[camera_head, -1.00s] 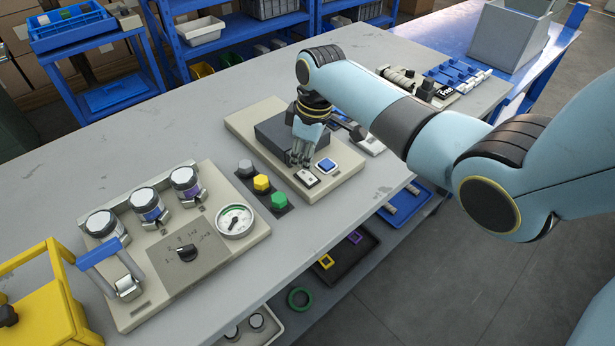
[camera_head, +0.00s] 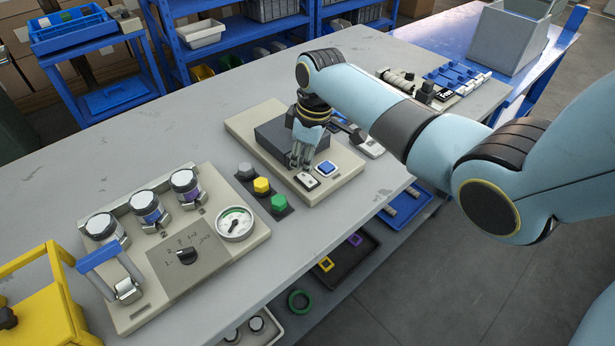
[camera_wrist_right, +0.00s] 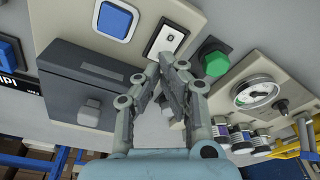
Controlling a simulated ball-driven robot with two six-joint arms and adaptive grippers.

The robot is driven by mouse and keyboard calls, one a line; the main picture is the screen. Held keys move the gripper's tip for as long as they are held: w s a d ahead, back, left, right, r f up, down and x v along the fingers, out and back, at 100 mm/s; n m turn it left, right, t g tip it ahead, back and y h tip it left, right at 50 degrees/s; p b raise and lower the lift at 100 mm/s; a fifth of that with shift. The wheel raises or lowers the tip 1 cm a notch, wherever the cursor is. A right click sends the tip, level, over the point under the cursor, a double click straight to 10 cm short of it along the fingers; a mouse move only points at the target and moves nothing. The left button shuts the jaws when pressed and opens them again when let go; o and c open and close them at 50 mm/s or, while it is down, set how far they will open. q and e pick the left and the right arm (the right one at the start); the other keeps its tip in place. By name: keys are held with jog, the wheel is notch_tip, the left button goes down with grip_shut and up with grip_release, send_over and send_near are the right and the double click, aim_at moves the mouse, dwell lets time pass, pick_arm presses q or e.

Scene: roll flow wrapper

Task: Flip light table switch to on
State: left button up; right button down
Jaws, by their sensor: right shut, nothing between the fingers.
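A beige panel (camera_head: 240,124) on the bench carries a dark grey box (camera_head: 268,135), a small white rocker switch (camera_head: 307,181) in a dark frame and a blue square button (camera_head: 326,167). My right gripper (camera_head: 298,164) is shut and empty, pointing down just behind the white switch. In the right wrist view its fingertips (camera_wrist_right: 167,62) are close to the near edge of the white switch (camera_wrist_right: 166,38), beside the dark box (camera_wrist_right: 80,85). I cannot tell whether they touch it. The switch's position is too small to read. My left gripper is not in view.
Grey, yellow and green (camera_head: 279,203) knobs stand just left of the panel. Further left is a board with several jars, a dial gauge (camera_head: 235,223) and a rotary knob (camera_head: 187,255). A yellow case (camera_head: 45,310) stands at front left. The bench's back left is clear.

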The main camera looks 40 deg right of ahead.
aim_at(304, 175)
jog(key=shift+f+b, duration=0.7)
jog(key=shift+f, duration=0.45)
dwell(0.8)
jog(key=shift+s, duration=0.1)
notch_tip(304, 175, up, 7)
jog(key=p, duration=0.8)
jog(key=shift+r, duration=0.1)
